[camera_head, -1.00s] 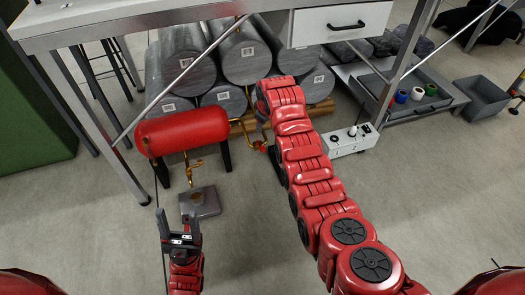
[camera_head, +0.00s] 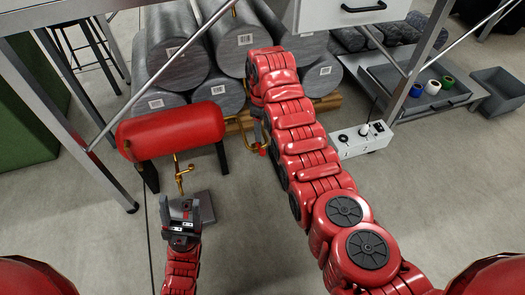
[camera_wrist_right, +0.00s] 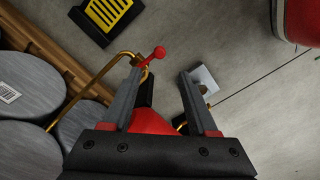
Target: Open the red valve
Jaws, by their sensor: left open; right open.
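The red valve (camera_wrist_right: 154,54) is a small red handle on a bent brass pipe (camera_wrist_right: 90,82). In the right wrist view it sits just beyond and beside the tip of the left-hand finger. In the head view a small red spot of it (camera_head: 263,151) shows beside my right arm. My right gripper (camera_wrist_right: 160,73) is open, with no object clearly held between its fingers. In the head view its fingers are mostly hidden by the arm. My left gripper (camera_head: 180,207) is open and empty, low in front of the red tank (camera_head: 172,132).
Grey cylinders (camera_head: 228,49) are stacked behind the tank. A table frame and diagonal bar (camera_head: 140,95) stand at left. A white socket box (camera_head: 361,139) and a shelf with colored rolls (camera_head: 432,87) lie to the right. A grey plate (camera_head: 207,207) is on the floor.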

